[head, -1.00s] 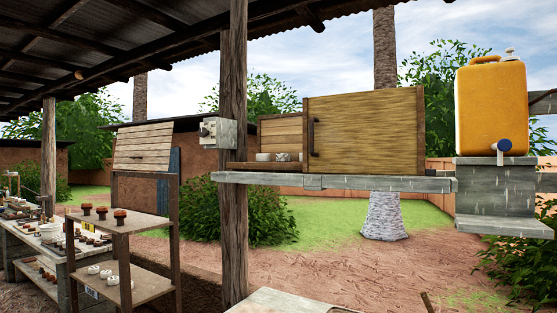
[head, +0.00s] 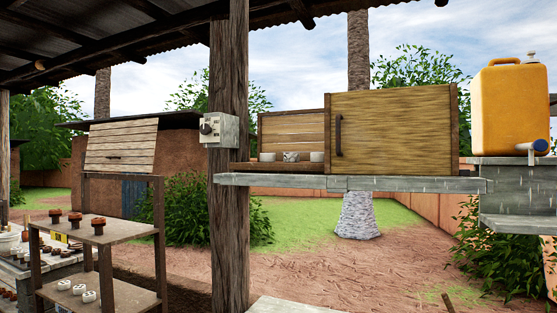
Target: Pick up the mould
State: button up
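I cannot tell for sure which object is the mould. Several small white pieces (head: 291,157) stand in a row in the open left part of the wooden cabinet (head: 392,131). More white pieces (head: 77,290) sit on the lower board of the wooden rack at the left. Dark reddish-brown pieces (head: 76,220) stand on its upper board. My gripper is not in view.
The rack (head: 109,236) stands left of a thick wooden post (head: 229,165) with a grey switch box (head: 219,130). The cabinet rests on a stone ledge (head: 272,180). A yellow jerrycan (head: 509,108) stands at the right. Bare ground (head: 370,270) lies beyond.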

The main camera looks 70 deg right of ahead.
aim_at(288, 158)
jog(key=z, duration=0.05)
jog(key=i, duration=1.5)
jog(key=z, duration=0.55)
jog(key=i, duration=0.75)
jog(key=z, duration=0.75)
jog(key=i, duration=0.55)
jog(key=z, duration=0.8)
jog(key=i, duration=0.65)
jog(key=z, duration=0.35)
